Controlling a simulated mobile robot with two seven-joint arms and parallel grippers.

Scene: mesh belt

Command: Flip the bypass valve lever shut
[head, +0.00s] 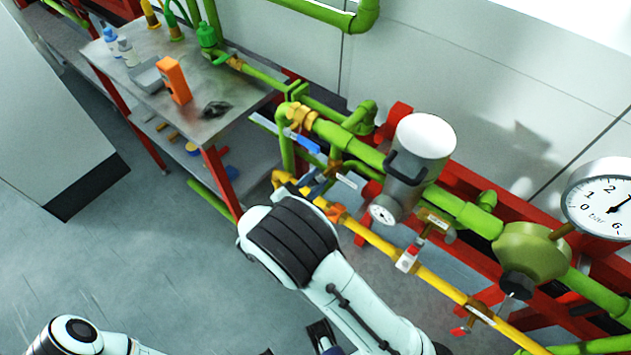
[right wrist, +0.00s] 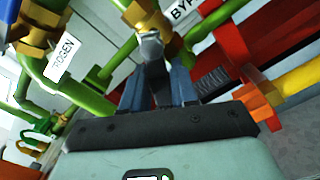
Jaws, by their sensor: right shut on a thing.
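My right gripper (head: 322,180) reaches in among the pipes, mostly hidden behind my own wrist in the head view. In the right wrist view its fingers (right wrist: 158,82) are closed on a grey metal lever (right wrist: 150,46), which I take for the bypass valve lever. The lever meets a brass valve body (right wrist: 147,16) on a green pipe. A white tag reading "BYP" (right wrist: 184,9), cut off by the frame edge, hangs beside it.
A blue handle (head: 304,143) lies close by on the green pipe. A grey cylinder (head: 427,145) and a pressure gauge (head: 603,198) stand to the right. A yellow pipe (head: 437,281) runs in front. A metal bench (head: 130,75) with bottles is at upper left.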

